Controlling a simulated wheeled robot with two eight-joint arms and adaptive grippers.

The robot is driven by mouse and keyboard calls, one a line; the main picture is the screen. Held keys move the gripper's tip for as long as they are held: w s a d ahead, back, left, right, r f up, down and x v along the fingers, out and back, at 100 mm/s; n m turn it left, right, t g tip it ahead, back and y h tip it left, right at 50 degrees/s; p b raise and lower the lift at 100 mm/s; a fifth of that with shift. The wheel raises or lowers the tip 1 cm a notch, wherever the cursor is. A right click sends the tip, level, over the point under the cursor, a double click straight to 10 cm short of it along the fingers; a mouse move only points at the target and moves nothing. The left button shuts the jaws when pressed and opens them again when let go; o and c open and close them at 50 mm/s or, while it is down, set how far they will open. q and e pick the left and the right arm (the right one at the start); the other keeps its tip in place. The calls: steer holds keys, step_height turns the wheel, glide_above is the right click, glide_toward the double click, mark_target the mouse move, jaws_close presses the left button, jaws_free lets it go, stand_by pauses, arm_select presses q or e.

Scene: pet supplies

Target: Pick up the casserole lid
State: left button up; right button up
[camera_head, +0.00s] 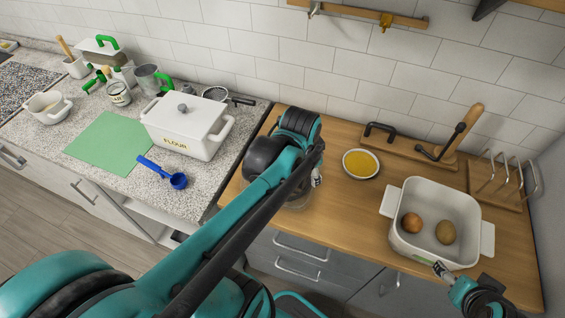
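A white lidded casserole (180,137) marked "FLOUR" stands on the speckled counter at the left. Its white lid (205,108) with a grey knob sits on top.
A green mat (108,143) and a blue scoop (164,173) lie in front of the lidded casserole. A metal mug (148,79) stands behind it. A bowl of yellow contents (360,164) and a wooden rack (500,187) are on the right counter. A clear object (293,202) is partly hidden by my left arm.

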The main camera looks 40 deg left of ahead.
arm_select(q)
steer(key=w+a+m+g+p, duration=0.1)
steer(key=a, duration=0.2)
steer(key=w+a+m+g+p, duration=0.1)
steer(key=a+p, duration=0.1)
steer(key=a, duration=0.1)
steer(key=w+a+m+g+p, duration=0.1)
steer(key=a+m, duration=0.1)
steer(key=a, duration=0.1)
steer(key=shift+a+f+h, duration=0.2)
steer(key=shift+a+h, duration=0.05)
steer(key=shift+h, duration=0.05)
steer(key=shift+a+f+m+g+p, duration=0.15)
steer(key=shift+a+m+g+p, duration=0.15)
steer(key=shift+a+m, duration=0.1)
steer(key=shift+s+a+f, duration=0.1)
steer(key=shift+a+f, duration=0.05)
steer(key=shift+f, duration=0.1)
steer(key=f, duration=0.2)
steer(key=f+b, duration=0.1)
steer(key=f, duration=0.1)
steer(key=f+b, duration=0.1)
steer(key=f, duration=0.1)
steer(key=shift+s+f, duration=0.3)
steer(key=shift+f, duration=0.6)
jaws_close()
arm_select(e)
step_height(320, 180, up, 4)
steer(key=shift+a+f, duration=0.15)
